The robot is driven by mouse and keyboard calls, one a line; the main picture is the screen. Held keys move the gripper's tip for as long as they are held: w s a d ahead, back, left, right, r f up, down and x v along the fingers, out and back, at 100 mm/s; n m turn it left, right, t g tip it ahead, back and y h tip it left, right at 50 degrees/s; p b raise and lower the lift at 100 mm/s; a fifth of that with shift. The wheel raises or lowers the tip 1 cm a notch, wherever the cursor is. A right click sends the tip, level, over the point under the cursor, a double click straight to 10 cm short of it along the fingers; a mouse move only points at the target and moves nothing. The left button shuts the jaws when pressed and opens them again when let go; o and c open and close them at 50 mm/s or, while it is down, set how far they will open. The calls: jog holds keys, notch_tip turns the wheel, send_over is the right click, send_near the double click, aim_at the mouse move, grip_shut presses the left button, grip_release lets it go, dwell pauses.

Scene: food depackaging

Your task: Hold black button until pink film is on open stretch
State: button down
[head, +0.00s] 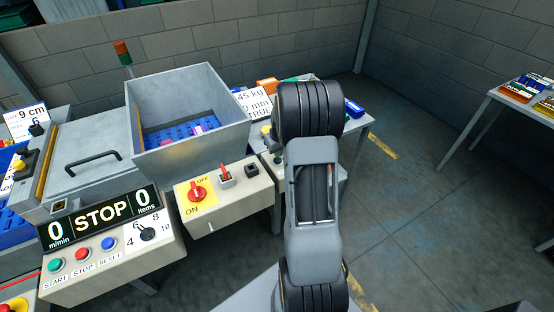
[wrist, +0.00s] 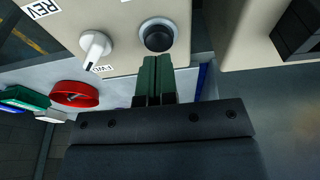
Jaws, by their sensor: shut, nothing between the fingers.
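The black button (wrist: 158,38), a round cap in a grey ring, sits on a beige panel in the wrist view. My gripper (wrist: 154,60) is shut and empty, its two green-tipped fingers side by side. The fingertips are just below the button's ring in the picture; I cannot tell whether they touch it. In the head view my arm hides the gripper and this button. A small pink piece (head: 197,130) shows on the blue belt (head: 165,136) inside the grey metal hood; I cannot tell for sure that it is the pink film.
A white REV/FWD knob (wrist: 95,47) is left of the button, with a red handwheel (wrist: 74,94) below it. In the head view, a box with a red ON/OFF switch (head: 197,191) and a STOP display (head: 103,217) stand left of my arm.

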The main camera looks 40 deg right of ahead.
jog(key=shift+f+b, duration=0.3)
jog(key=shift+f, duration=0.05)
dwell(0.6)
